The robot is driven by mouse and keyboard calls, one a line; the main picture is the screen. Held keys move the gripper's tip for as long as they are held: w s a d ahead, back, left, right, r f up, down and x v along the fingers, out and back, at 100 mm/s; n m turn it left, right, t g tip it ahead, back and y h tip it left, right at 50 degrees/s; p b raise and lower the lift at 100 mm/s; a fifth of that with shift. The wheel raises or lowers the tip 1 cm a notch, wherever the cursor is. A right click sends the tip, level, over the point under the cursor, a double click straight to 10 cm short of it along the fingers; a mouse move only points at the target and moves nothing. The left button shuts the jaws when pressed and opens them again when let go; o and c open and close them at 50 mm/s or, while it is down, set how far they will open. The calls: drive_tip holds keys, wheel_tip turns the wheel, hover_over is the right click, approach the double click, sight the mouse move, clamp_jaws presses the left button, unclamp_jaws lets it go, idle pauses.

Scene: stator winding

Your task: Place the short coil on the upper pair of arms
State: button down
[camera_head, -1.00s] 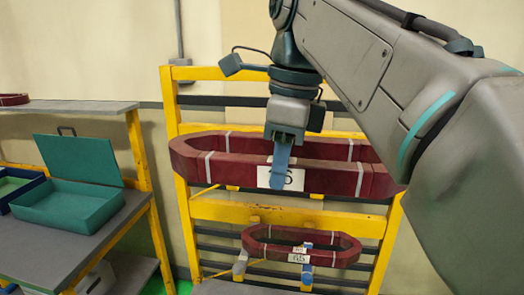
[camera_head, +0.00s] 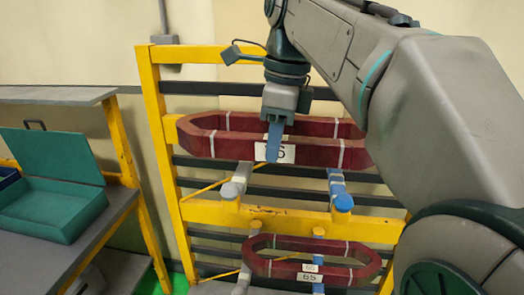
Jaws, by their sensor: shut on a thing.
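My gripper (camera_head: 273,150) is shut on the front side of a dark red elongated coil (camera_head: 232,145) with pale bands and a white label, partly covered by the finger. The coil hangs level in front of the yellow rack. The upper pair of arms shows just below it: a grey left arm (camera_head: 236,182) and a blue-tipped right arm (camera_head: 340,192). The arms' rear parts are hidden behind the coil, and I cannot tell whether it touches them. A second red coil (camera_head: 345,276), labelled 65, lies on the lower arms.
The yellow rack (camera_head: 155,130) has dark horizontal bars and a yellow crossbeam (camera_head: 270,218). At left, a grey bench (camera_head: 100,240) holds a teal open box (camera_head: 50,210). My arm covers the right side of the view.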

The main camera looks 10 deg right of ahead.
drive_tip(key=w+d+f+p, duration=0.1)
drive_tip(key=w+f, duration=0.5)
drive_tip(key=f, duration=0.1)
drive_tip(key=shift+w+d+f, duration=0.2)
drive_tip(key=shift+f, duration=0.2)
drive_tip(key=shift+f, duration=0.1)
drive_tip(key=c, duration=1.2)
unclamp_jaws()
drive_tip(key=r, duration=0.4)
drive_tip(key=d+r, duration=0.1)
drive_tip(key=r, duration=0.7)
drive_tip(key=shift+s+d+p, duration=0.2)
drive_tip(key=shift+s+p, duration=0.05)
drive_tip(key=shift+p, duration=0.05)
